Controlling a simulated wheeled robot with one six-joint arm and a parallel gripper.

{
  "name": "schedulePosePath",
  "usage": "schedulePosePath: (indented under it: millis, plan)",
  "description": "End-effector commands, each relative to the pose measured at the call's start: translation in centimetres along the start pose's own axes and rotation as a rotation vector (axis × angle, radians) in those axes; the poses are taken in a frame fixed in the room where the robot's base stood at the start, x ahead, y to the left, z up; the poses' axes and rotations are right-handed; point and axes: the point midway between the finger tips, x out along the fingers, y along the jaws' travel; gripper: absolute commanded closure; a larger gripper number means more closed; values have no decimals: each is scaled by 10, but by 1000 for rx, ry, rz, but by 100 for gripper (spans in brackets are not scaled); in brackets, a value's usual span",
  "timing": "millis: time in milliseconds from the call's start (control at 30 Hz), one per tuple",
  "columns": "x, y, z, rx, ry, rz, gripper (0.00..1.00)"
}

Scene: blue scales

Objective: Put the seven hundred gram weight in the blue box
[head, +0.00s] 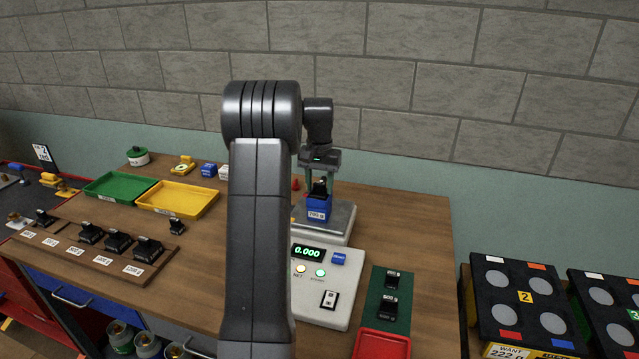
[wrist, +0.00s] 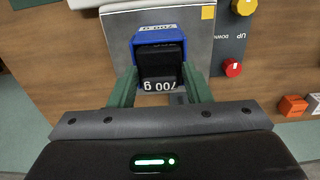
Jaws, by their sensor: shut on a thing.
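The black seven hundred gram weight (wrist: 160,64), with a "700 g" label, is between the fingers of my gripper (wrist: 160,74), which is shut on it. In the head view the weight (head: 319,188) shows under my gripper (head: 319,181), at the top of the blue box (head: 318,210). The blue box, also labelled 700 g, stands on the scale's pan (head: 340,218). In the wrist view the blue box (wrist: 157,37) shows just beyond the weight. I cannot tell whether the weight touches the box's floor. The scale display (head: 308,253) reads 0.000.
A green tray (head: 119,186) and a yellow tray (head: 178,198) lie at left. A wooden rack (head: 90,252) holds several black weights. A green mat (head: 400,273) with two weights and a red tray (head: 381,346) are at right. Red and yellow knobs (wrist: 233,68) are near the scale.

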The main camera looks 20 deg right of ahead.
Motion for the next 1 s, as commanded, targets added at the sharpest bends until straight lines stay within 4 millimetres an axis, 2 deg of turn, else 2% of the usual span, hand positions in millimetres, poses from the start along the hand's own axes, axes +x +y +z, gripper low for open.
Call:
schedulePosePath:
  millis: [200, 233, 333, 600, 733, 867, 1000]
  plan:
    - [1, 0, 0, 0, 2, 0, 100]
    - [2, 0, 0, 0, 0, 0, 54]
    - [2, 0, 0, 0, 0, 0, 34]
    - [1, 0, 0, 0, 0, 0, 34]
    - [-6, 0, 0, 0, 1, 0, 34]
    - [-27, 0, -1, 0, 5, -1, 34]
    - [-58, 0, -1, 0, 4, -1, 34]
